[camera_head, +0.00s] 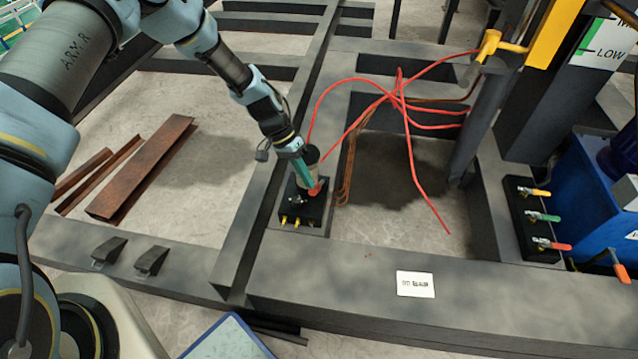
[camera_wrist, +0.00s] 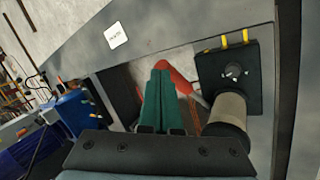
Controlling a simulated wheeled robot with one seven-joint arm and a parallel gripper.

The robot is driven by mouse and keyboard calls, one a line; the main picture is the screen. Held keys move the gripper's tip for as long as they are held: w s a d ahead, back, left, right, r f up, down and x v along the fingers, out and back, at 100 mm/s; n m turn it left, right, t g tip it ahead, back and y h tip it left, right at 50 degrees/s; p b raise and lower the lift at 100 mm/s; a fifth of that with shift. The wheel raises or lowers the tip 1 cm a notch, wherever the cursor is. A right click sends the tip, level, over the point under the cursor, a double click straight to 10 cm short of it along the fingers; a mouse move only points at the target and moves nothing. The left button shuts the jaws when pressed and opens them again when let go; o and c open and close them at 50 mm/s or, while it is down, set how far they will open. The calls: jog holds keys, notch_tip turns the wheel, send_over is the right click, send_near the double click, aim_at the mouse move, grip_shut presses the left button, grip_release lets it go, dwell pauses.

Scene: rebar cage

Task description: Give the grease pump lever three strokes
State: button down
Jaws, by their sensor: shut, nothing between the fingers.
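The grease pump (camera_head: 301,211) is a black block with yellow fittings on the grey frame, partly hidden behind my gripper in the head view. In the wrist view its black block (camera_wrist: 239,92) and beige cylinder (camera_wrist: 228,110) stand right of my fingers. A red part, apparently the lever (camera_wrist: 180,80), shows just beyond and right of my fingertips; a little red (camera_head: 316,188) also shows in the head view. My gripper (camera_head: 309,184) has its teal fingers shut and empty beside the pump; it shows in the wrist view too (camera_wrist: 161,72). I cannot tell whether the fingers touch the lever.
Red hoses (camera_head: 405,120) loop behind and right of the pump. A valve block with coloured handles (camera_head: 520,222) and a blue tank (camera_head: 598,190) stand at the right. Rusty steel channels (camera_head: 145,165) lie on the floor at left. Dark frame beams surround the pump.

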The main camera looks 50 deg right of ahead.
jog(key=shift+s+a+f, duration=0.1)
jog(key=shift+a+f, duration=0.05)
jog(key=shift+f, duration=0.05)
jog(key=shift+s+a+f, duration=0.2)
jog(key=shift+a+f, duration=0.1)
jog(key=shift+f, duration=0.1)
dwell(0.4)
jog(key=shift+s+a+f+b, duration=0.25)
jog(key=shift+a+f+b, duration=0.15)
jog(key=shift+f+b, duration=0.15)
jog(key=shift+s+a+f, duration=0.25)
jog(key=shift+a+f, duration=0.1)
jog(key=shift+f, duration=0.2)
jog(key=shift+f+b, duration=0.15)
jog(key=shift+b, duration=0.2)
jog(key=shift+s+a+f, duration=0.2)
jog(key=shift+a+f, duration=0.1)
jog(key=shift+f, duration=0.15)
jog(key=shift+b, duration=0.3)
